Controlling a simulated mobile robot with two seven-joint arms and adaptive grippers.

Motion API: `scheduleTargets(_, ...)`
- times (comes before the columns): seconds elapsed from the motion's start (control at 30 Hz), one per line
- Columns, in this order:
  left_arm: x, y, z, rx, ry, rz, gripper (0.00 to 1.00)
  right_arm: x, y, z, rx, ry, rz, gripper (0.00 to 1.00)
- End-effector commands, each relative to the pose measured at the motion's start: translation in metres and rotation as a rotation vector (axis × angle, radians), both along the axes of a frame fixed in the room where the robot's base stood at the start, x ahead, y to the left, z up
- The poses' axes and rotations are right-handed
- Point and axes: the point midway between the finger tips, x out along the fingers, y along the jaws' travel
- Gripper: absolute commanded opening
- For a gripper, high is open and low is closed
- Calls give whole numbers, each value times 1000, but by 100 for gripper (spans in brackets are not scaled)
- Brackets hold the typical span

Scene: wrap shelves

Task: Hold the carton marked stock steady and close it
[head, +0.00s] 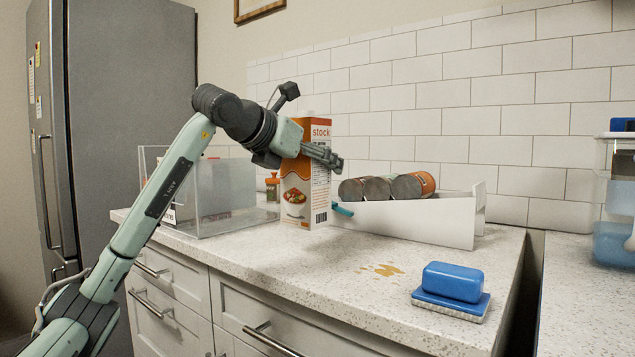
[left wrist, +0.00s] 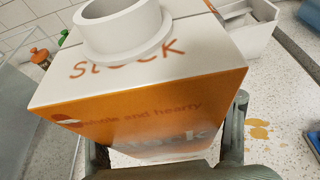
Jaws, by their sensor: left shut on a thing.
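The stock carton (head: 306,180), orange and white, is upright over the counter near the white bin; I cannot tell whether its base touches the counter. My left gripper (head: 322,155) is shut on its upper part. In the left wrist view the carton (left wrist: 150,95) fills the middle, with my left gripper's fingers (left wrist: 168,142) on either side. A round white spout (left wrist: 122,32) with a flange stands on its top. My right gripper is not in view.
A clear box (head: 220,200) stands left of the carton, a small orange-capped jar (head: 272,187) behind it. A white bin (head: 430,221) with three cans (head: 413,185) is at right. A blue butter dish (head: 452,285) and tan stain (head: 382,270) lie in front. The front counter is mostly clear.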

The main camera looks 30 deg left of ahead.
Motion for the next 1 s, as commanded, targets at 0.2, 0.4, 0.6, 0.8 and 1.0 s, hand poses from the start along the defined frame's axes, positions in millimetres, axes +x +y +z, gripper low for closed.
scheduleTargets(0.2,-1,0,39,-1,-8,1,7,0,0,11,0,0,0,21)
scheduleTargets(0.4,0,0,47,0,-6,0,7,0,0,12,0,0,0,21)
scheduleTargets(0.6,0,0,47,0,-5,0,7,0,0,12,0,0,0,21)
scheduleTargets(0.8,-1,0,47,0,-6,0,7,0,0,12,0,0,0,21)
scheduleTargets(1.0,0,0,47,0,-6,1,7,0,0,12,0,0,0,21)
